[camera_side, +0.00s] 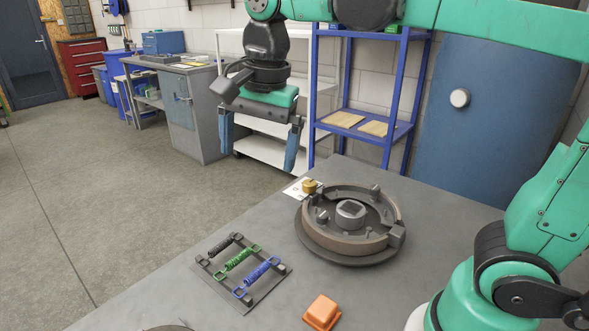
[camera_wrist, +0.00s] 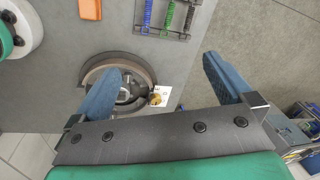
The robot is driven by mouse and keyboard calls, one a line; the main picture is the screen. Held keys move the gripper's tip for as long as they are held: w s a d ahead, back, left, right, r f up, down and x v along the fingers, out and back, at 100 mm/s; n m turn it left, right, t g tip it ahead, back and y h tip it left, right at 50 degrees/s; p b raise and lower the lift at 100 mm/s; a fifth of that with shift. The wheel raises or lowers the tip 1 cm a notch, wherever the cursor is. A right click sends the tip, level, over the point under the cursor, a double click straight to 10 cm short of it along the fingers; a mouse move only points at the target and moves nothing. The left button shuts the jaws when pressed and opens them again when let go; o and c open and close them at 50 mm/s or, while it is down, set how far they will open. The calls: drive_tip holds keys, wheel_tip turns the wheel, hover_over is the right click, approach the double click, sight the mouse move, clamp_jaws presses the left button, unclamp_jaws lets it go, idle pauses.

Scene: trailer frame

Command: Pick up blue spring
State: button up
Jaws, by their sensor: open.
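The blue spring (camera_side: 257,275) lies on a dark holder plate (camera_side: 268,290) on the grey table, at the right end of a row with a green spring (camera_side: 238,260) and a black spring (camera_side: 224,243). In the wrist view the blue spring (camera_wrist: 148,14) is at the top edge, partly cut off, with the green spring (camera_wrist: 168,16) beside it. My gripper (camera_side: 257,160) is open and empty, fingers pointing down, high above the table's far edge and well apart from the springs. Its two blue fingers also show in the wrist view (camera_wrist: 165,85).
A round brown drum-like assembly (camera_side: 345,246) stands on the table right of the springs. A small brass part on a white card (camera_side: 309,187) lies behind it. An orange block (camera_side: 322,312) sits near the front. Blue shelving (camera_side: 388,151) stands behind the table.

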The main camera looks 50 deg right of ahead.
drive_tip(key=s+d+f+n+t, duration=0.1)
drive_tip(key=f+n, duration=0.2)
drive_tip(key=n, duration=0.1)
drive_tip(key=s+d+f+n+t, duration=0.1)
drive_tip(key=d+f+n+t, duration=0.1)
drive_tip(key=f+n, duration=0.1)
drive_tip(key=s+d+f+n+t, duration=0.1)
drive_tip(key=f+n+t, duration=0.1)
drive_tip(key=n, duration=0.4)
drive_tip(key=shift+s+d+f, duration=0.4)
drive_tip(key=shift+f, duration=0.3)
drive_tip(key=shift+c, duration=0.8)
drive_tip(key=shift+f, duration=0.15)
drive_tip(key=c, duration=0.5)
drive_tip(key=m+g+y, duration=0.4)
drive_tip(key=m+g, duration=0.3)
drive_tip(key=m, duration=0.9)
approach(258, 270)
drive_tip(key=shift+x, duration=1.2)
drive_tip(key=shift+f+m, duration=0.45)
drive_tip(key=shift+m, duration=0.15)
drive_tip(key=shift+x, duration=2.65)
